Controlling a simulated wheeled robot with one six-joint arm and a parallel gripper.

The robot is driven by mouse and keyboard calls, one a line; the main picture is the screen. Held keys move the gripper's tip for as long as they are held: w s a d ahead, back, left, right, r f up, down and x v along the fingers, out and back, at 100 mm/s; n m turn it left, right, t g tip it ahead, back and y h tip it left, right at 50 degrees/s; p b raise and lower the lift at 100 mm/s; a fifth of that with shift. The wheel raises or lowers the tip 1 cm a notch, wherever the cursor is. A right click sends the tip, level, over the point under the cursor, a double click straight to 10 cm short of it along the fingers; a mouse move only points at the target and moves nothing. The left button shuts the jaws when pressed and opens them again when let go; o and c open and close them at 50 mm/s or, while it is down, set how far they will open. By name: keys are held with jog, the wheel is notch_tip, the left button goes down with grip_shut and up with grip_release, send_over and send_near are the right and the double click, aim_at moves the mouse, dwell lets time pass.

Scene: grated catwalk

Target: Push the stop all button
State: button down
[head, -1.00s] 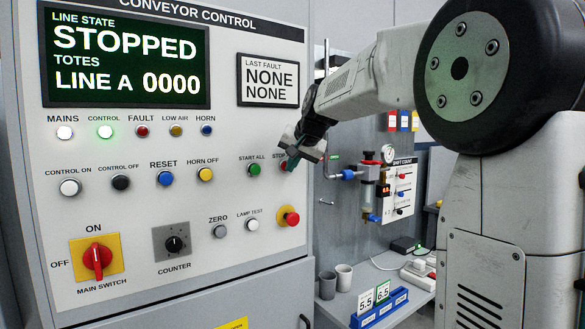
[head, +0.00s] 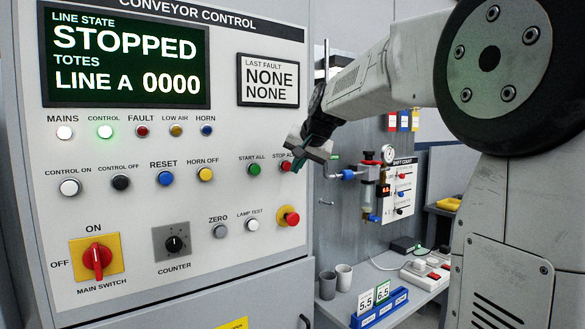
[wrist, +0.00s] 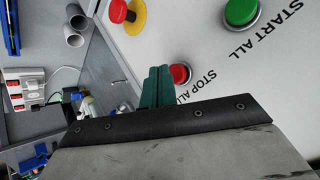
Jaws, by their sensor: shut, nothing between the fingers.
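The stop all button (head: 286,167) is a red round button on the right side of the grey control panel, under its label. In the wrist view the red button (wrist: 180,74) shows in its metal ring, just right of the fingertips, with "STOP ALL" printed beside it. My gripper (head: 298,166) is shut and empty, its teal fingers just right of the button in the head view.
The green start all button (head: 254,169) is just left of stop all. A red mushroom button on a yellow base (head: 289,216) is below. The display (head: 125,55) reads STOPPED. A bench with cups (head: 343,277) and a valve assembly (head: 375,180) stand to the right.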

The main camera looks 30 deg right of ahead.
jog(key=s, duration=0.5)
jog(key=shift+d, duration=0.1)
dwell(0.9)
